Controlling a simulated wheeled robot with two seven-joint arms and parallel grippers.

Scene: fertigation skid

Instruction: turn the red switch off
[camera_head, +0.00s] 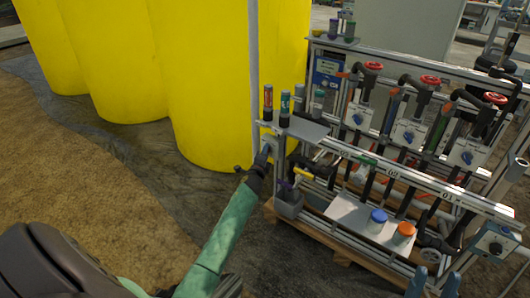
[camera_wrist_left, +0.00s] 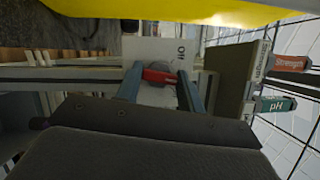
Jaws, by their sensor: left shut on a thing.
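The red switch (camera_wrist_left: 160,77) shows in the left wrist view as a red bar handle on a grey round base. It lies nearly level across that picture, on a pale plate with an "Off" label above it. My left gripper (camera_head: 265,157) is at the left end of the skid in the head view, where it hides the switch. Its two blue-grey fingers are shut on the red switch, one on each side. My right gripper (camera_head: 434,284) shows at the bottom right of the head view, its two fingertips apart with nothing between them.
The skid's rail (camera_head: 400,175), red-handled valves (camera_head: 430,80) and jars with blue (camera_head: 378,215) and orange (camera_head: 405,229) lids are to the right.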

